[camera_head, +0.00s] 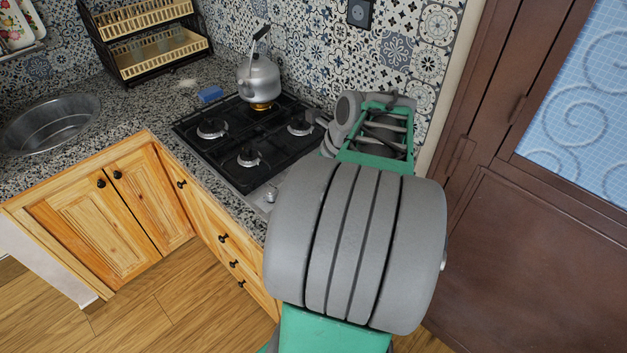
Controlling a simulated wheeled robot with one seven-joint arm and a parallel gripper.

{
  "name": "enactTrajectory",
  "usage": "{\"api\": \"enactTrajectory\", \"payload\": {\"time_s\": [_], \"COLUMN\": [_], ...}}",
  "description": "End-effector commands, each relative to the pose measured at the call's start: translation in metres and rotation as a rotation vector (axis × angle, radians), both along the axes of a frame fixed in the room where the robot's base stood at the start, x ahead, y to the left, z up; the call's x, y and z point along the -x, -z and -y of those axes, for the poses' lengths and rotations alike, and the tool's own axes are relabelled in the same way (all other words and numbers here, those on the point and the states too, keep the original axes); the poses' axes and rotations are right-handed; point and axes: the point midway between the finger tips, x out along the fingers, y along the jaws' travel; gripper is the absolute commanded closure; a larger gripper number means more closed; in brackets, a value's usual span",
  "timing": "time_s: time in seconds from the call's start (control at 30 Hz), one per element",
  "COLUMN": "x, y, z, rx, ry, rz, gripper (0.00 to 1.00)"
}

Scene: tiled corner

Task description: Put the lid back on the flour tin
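No flour tin and no lid can be made out in the head view. My arm, grey and green, fills the middle right of the view and reaches toward the right side of the stove. Its far end is turned away from the camera or hidden behind its own links. I cannot make out the gripper's fingertips or anything held in them. The part of the counter behind my arm is hidden.
A black gas stove (222,156) is set in the granite counter (128,118), with a metal kettle (259,80) on its back burner. A blue sponge (210,94), a dish rack (150,62) and a sink (52,122) lie left. A brown door (540,230) stands right.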

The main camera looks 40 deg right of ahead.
Motion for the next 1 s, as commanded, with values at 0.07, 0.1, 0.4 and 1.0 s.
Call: {"api": "enactTrajectory", "payload": {"time_s": [0.07,0.1,0.4,1.0], "x": [0.0000,-0.0001,0.0000,0.0000], "y": [-0.0001,-0.0001,-0.0001,0.0000], "z": [0.0000,0.0000,0.0000,0.0000], "rx": [0.000,0.000,0.000,0.000], "ry": [0.000,0.000,0.000,0.000], "rz": [0.000,0.000,0.000,0.000], "gripper": [1.00,0.69,0.47,0.25]}}
